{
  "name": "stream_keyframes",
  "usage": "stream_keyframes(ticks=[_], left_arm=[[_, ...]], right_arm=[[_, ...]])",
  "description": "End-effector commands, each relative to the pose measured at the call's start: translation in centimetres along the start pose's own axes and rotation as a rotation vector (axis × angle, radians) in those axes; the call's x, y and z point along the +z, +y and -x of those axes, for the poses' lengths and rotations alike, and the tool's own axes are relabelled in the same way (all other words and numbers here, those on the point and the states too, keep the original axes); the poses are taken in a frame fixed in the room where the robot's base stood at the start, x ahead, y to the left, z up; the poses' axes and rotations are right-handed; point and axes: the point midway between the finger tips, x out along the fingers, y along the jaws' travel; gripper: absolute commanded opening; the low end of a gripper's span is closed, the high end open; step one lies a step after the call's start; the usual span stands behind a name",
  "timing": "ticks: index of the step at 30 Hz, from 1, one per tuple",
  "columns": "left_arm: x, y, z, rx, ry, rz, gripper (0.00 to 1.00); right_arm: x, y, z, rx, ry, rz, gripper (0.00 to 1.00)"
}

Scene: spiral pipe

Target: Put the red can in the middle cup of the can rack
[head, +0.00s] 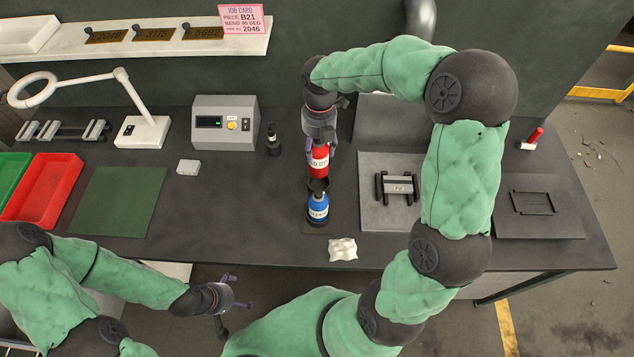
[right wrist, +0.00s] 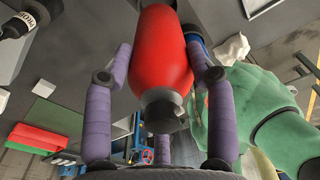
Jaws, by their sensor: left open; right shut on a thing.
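The red can (head: 319,160) is upright in the head view, with a white label on its side. My right gripper (head: 321,146) is shut on it from above, and purple fingers flank the red can (right wrist: 160,55) in the right wrist view. Just below the can in the head view is a dark cup of the can rack (head: 318,185). Whether the can's bottom is above or inside that cup, I cannot tell. A blue can (head: 317,208) stands in the front of the rack. My left gripper (head: 232,303) is open and empty, off the table's front edge.
A dark bottle (head: 273,140) stands left of the rack, beside a grey control box (head: 224,123). A crumpled white cloth (head: 342,249) lies in front of the rack. A grey plate with a black fixture (head: 397,186) is to the right. Red (head: 45,188) and green bins are far left.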

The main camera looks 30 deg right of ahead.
Motion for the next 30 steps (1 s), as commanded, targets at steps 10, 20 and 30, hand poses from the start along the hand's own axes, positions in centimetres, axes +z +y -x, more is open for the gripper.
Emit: stream_keyframes(ticks=[10,20,30], left_arm=[[0.0,-0.3,-0.9,0.000,0.000,0.000,1.00],[-0.1,-0.6,-1.7,0.000,0.000,0.000,1.00],[-0.1,-0.7,-1.9,0.000,0.000,0.000,1.00]], right_arm=[[0.3,0.0,-4.6,0.000,0.000,-0.001,0.00],[0.4,-0.1,-8.4,-0.001,0.003,0.000,0.00],[0.6,0.0,-9.7,0.001,-0.001,-0.001,0.00]])
